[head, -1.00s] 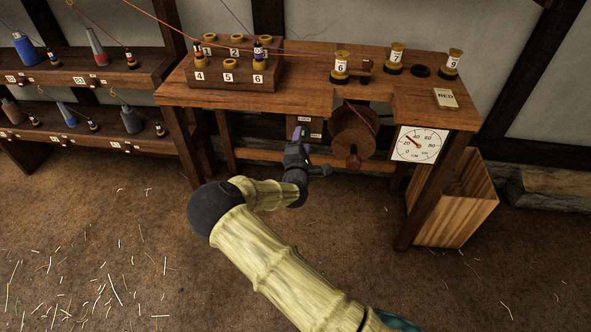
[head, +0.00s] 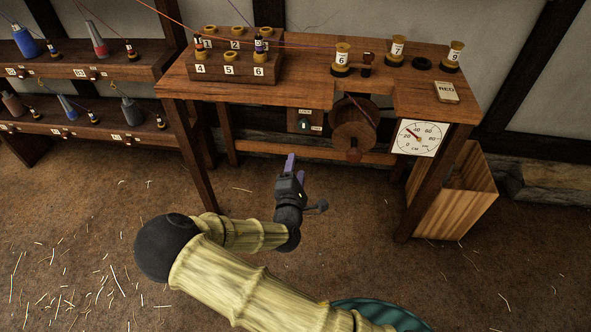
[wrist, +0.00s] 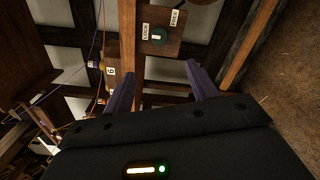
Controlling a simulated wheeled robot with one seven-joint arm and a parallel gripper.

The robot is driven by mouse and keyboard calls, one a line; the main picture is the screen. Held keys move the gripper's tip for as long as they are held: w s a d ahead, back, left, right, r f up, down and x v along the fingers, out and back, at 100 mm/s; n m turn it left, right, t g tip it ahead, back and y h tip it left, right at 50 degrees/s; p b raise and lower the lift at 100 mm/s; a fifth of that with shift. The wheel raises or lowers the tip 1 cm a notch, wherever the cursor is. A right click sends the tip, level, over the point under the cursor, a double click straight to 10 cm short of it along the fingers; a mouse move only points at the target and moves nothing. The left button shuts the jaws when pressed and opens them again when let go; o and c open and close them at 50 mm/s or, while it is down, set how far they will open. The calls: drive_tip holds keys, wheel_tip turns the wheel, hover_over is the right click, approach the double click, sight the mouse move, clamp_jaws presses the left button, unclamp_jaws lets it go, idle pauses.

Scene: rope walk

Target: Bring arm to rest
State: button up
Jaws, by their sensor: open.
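My gripper (head: 289,163) is in front of the wooden bench (head: 290,95), below the level of its top and over the floor. Its purple fingers point toward the bench's underside. In the wrist view its two fingers (wrist: 160,88) stand apart with nothing between them. My arm, with pale yellow ribbed links, bends at a dark elbow at the lower left of the head view. Beyond the fingers is a small panel (head: 305,121) marked LOCK with a green knob; it also shows in the wrist view (wrist: 160,33).
A wooden reel (head: 355,122) and a round dial (head: 418,138) are at the bench front. Numbered spools stand on top, several in a wooden block (head: 235,71). A wooden bin (head: 452,195) stands at right, spool shelves (head: 85,72) at left. The floor before the bench is open, with scattered fibres.

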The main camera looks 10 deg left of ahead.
idle(0.3)
drive_tip(key=s+d+f+m+g+h, duration=0.1)
drive_tip(key=d+f+m+g, duration=0.1)
drive_tip(key=d+m+g, duration=0.35)
drive_tip(key=s+d+f+m+g+h, duration=0.1)
drive_tip(key=s+d+m+g, duration=0.1)
drive_tip(key=d+m+g, duration=0.35)
drive_tip(key=s+d+r+m+g+y, duration=0.1)
drive_tip(key=s+d+r+m+g, duration=0.1)
drive_tip(key=s+d+r+m, duration=0.45)
drive_tip(key=s+d+r+m+g+y, duration=0.2)
drive_tip(key=s+d+r+m, duration=0.2)
drive_tip(key=s+r, duration=0.45)
drive_tip(key=w+r+p+v, duration=0.1)
drive_tip(key=w+p+v, duration=0.2)
drive_tip(key=p+v, duration=1.6)
drive_tip(key=shift+w+a+p, duration=0.15)
drive_tip(key=shift+a+p, duration=0.25)
drive_tip(key=shift+p, duration=0.55)
drive_tip(key=shift+f, duration=0.1)
